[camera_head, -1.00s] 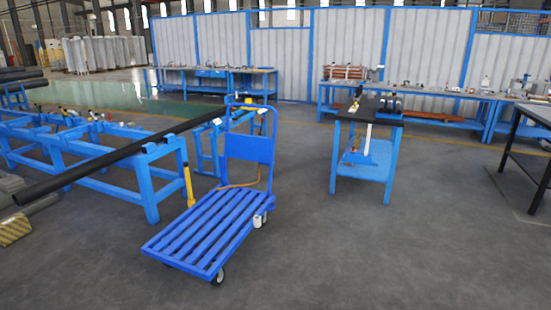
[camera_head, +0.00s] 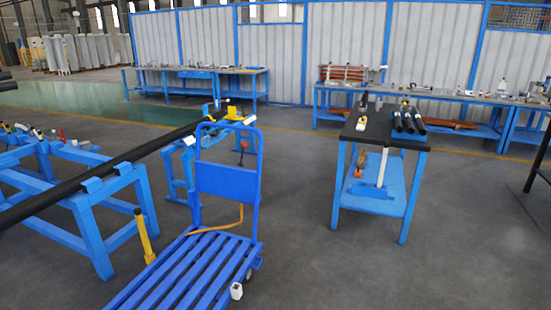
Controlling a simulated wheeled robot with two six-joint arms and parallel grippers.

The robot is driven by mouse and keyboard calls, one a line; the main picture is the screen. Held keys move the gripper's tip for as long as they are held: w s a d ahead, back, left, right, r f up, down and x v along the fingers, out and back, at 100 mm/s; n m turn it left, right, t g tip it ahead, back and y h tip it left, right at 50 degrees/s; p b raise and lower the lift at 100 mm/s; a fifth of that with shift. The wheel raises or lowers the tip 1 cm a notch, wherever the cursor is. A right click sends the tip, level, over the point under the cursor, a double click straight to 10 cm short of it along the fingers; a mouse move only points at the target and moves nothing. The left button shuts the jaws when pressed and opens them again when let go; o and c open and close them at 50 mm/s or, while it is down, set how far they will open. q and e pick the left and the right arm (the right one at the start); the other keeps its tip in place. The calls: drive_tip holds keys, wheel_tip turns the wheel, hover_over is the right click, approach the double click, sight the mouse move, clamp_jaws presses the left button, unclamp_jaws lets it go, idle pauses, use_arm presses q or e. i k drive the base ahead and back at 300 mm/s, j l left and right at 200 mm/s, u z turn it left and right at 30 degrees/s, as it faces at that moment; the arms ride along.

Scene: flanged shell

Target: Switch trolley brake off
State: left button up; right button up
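A blue trolley with a slatted deck (camera_head: 185,275) stands on the floor at the lower middle, its near end cut off by the bottom edge. Its upright handle frame with a solid blue panel (camera_head: 227,183) rises at the far end. A small dark lever with a red end (camera_head: 243,146) shows inside the handle frame above the panel; I cannot tell if it is the brake or how it is set. An orange hose or cord (camera_head: 219,229) hangs by the panel. Neither of my grippers is in view.
Blue stands (camera_head: 90,200) carrying a long black pipe (camera_head: 100,182) are left of the trolley, with a yellow post (camera_head: 145,238) close to its deck. A blue workbench (camera_head: 375,130) stands at the right. Grey floor (camera_head: 340,270) right of the trolley is clear.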

sight(243, 145)
drive_tip(key=i+l+u, duration=0.15)
drive_tip(key=i, duration=0.5)
drive_tip(key=i+l+u, duration=0.2)
drive_tip(key=i, duration=0.45)
drive_tip(key=i+l+z, duration=0.1)
drive_tip(key=i, duration=0.45)
drive_tip(key=i+l, duration=0.3)
drive_tip(key=i, duration=0.3)
drive_tip(key=i+l+z, duration=0.15)
drive_tip(key=i, duration=0.4)
